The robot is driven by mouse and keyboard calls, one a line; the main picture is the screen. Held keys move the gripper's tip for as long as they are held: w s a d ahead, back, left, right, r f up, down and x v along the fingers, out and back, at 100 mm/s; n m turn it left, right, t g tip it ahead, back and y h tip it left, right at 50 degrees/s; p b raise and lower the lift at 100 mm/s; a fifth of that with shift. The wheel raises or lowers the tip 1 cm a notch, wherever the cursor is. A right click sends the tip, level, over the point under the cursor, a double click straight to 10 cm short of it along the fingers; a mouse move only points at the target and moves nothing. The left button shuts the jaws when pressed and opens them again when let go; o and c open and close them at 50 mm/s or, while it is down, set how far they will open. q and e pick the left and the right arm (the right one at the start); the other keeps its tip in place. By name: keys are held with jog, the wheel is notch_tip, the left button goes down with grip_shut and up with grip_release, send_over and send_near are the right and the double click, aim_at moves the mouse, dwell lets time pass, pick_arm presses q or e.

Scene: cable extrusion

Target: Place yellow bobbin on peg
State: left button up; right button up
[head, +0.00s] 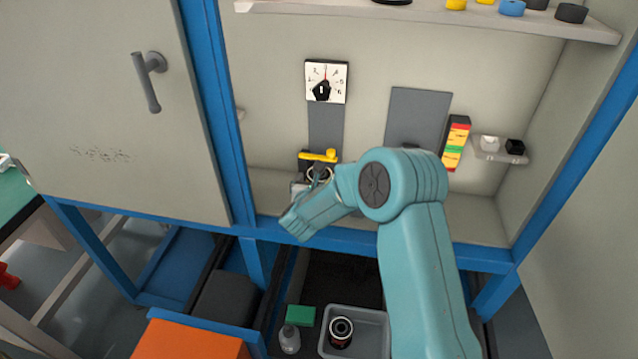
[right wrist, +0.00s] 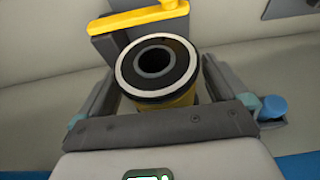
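The yellow bobbin (right wrist: 155,68) shows in the right wrist view with a black end face, a white ring and a dark centre hole; some yellow of its body shows below the rim. My right gripper (right wrist: 160,78) has one finger on each side of it, close against the rim, and looks shut on it; the contact points are partly hidden. In the head view my right gripper (head: 319,176) is inside the cabinet opening, just below a yellow lever (head: 318,156). I cannot make out a peg in either view. My left gripper is not in view.
The yellow lever (right wrist: 138,17) on a dark block is close beyond the bobbin. A blue knob (right wrist: 272,107) is right of my gripper. A dial (head: 326,82) is on the back wall. A shelf (head: 430,14) holds several spools above. A grey bin (head: 370,325) stands below.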

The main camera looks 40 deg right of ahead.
jog(key=shift+r, duration=0.1)
jog(key=shift+r+p, duration=0.25)
jog(key=shift+p, duration=0.15)
jog(key=b+v, duration=0.1)
jog(key=v, duration=1.1)
jog(key=s+a+f+m+g+y, duration=0.2)
jog(key=s+f+g, duration=0.15)
jog(key=f, duration=0.35)
jog(key=s+a+f+m+g+y, duration=0.1)
jog(key=s+a+f+g+y, duration=0.1)
jog(key=s+f, duration=0.3)
jog(key=s+a+f+m+g+y, duration=0.1)
jog(key=s+a+f+m+y, duration=0.4)
jog(key=a+m, duration=0.5)
jog(key=s+a+f+m+g+y, duration=0.1)
jog(key=s+a+f+m+y, duration=0.5)
jog(key=m, duration=0.8)
jog(key=s+a+f, duration=0.3)
jog(key=a+f, duration=0.1)
jog(key=f, duration=0.1)
jog(key=shift+f+m+g, duration=0.25)
jog(key=shift+m+g, duration=0.1)
jog(key=shift+m, duration=0.05)
jog(key=shift+a, duration=0.1)
